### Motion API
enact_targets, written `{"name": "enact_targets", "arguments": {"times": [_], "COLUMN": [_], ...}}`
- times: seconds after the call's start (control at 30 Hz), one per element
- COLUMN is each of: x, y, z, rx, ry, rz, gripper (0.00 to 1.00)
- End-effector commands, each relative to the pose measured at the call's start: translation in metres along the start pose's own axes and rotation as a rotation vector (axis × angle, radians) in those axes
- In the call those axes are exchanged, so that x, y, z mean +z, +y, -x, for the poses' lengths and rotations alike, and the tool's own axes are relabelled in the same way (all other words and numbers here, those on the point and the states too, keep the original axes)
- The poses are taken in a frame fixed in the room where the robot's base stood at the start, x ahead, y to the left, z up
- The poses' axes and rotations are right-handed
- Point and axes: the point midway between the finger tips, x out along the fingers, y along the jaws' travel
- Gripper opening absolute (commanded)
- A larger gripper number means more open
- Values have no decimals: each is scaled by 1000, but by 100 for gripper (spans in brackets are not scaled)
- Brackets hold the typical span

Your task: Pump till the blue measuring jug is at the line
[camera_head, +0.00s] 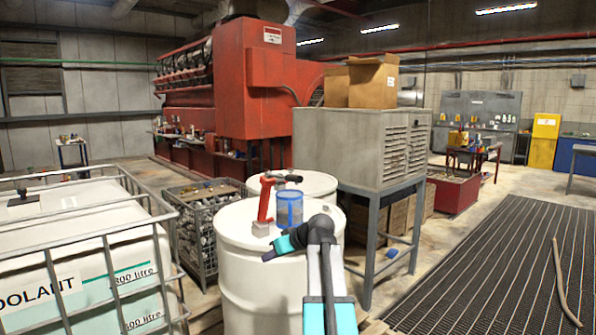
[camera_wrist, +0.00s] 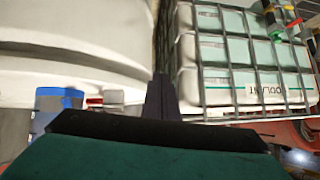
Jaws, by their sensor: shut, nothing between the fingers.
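A red hand pump (camera_head: 265,203) stands on top of a white drum (camera_head: 250,285), with its dark-tipped handle reaching right. The blue measuring jug (camera_head: 289,209) stands on the drum just right of the pump. Its liquid level and line cannot be made out. My gripper (camera_head: 268,255) is shut and empty, in front of the pump and jug and apart from both. In the wrist view the shut fingers (camera_wrist: 161,98) point past the drum top. The jug (camera_wrist: 57,104) shows at the left there, partly cut off by my gripper, with a red part of the pump (camera_wrist: 95,101) beside it.
A caged white coolant tank (camera_head: 90,250) stands at the left. A wire crate of parts (camera_head: 205,225) is behind the drum, and a second white drum (camera_head: 312,183) stands close behind. A grey cabinet on legs (camera_head: 360,145) is to the right. The dark floor grating (camera_head: 500,265) is mostly clear.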

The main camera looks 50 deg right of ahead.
Motion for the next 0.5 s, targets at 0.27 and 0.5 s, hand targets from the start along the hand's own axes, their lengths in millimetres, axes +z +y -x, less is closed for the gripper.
{"name": "enact_targets", "arguments": {"times": [0.27,0.5], "x": [-91,-149], "y": [28,37], "z": [123,220], "rx": [67,125], "ry": [146,246], "rz": [93,179], "gripper": [0,0]}}
